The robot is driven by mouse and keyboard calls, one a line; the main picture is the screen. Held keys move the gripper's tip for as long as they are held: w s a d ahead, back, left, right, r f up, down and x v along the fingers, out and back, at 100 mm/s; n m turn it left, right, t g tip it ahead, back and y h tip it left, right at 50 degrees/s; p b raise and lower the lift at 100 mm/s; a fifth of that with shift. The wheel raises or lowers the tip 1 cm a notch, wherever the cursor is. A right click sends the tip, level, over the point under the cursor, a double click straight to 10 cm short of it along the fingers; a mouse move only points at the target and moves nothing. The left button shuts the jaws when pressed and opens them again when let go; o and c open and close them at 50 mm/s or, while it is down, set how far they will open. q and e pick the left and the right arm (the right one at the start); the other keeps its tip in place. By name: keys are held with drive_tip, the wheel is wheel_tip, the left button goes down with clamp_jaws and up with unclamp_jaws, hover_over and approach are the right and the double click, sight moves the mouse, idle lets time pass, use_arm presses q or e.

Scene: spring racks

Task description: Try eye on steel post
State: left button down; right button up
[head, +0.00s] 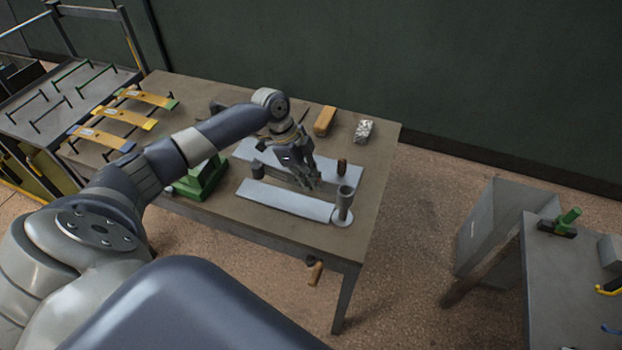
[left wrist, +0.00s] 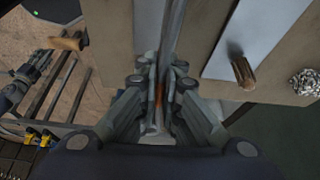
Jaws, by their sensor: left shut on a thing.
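My left gripper (head: 312,183) is shut on a narrow grey metal bar, low over the bench (head: 215,218). The bar (left wrist: 173,22) runs lengthwise between the fingers in the left wrist view, with an orange patch at the grip. The grey steel post (head: 345,198) stands upright on a round pale base at the bench's front right, just right of the gripper. A short dark cylinder (head: 258,170) shows at the left of the bar. I cannot tell whether it is the bar's eye. The fingers partly hide the bar's right end.
Two pale strips (head: 285,200) lie on the bench. A brown cylinder (head: 342,167) stands by the far strip. A tan block (head: 324,120) and a speckled bundle (head: 364,131) lie behind. A green block (head: 200,180) and yellow-topped springs (head: 124,118) are left.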

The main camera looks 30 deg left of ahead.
use_arm(q)
drive_tip(key=shift+r+p, duration=0.2)
drive_tip(key=shift+p, duration=0.1)
idle(0.6)
drive_tip(key=shift+f, duration=0.6)
idle(0.6)
drive_tip(key=shift+f+b, duration=1.15)
drive_tip(key=shift+f, duration=0.45)
drive_tip(key=shift+f+b, duration=0.95)
drive_tip(key=shift+f, duration=0.55)
drive_tip(key=c, duration=1.7)
unclamp_jaws()
drive_tip(key=shift+s+f, duration=0.1)
drive_tip(key=shift+s, duration=0.05)
drive_tip(key=v, duration=1.2)
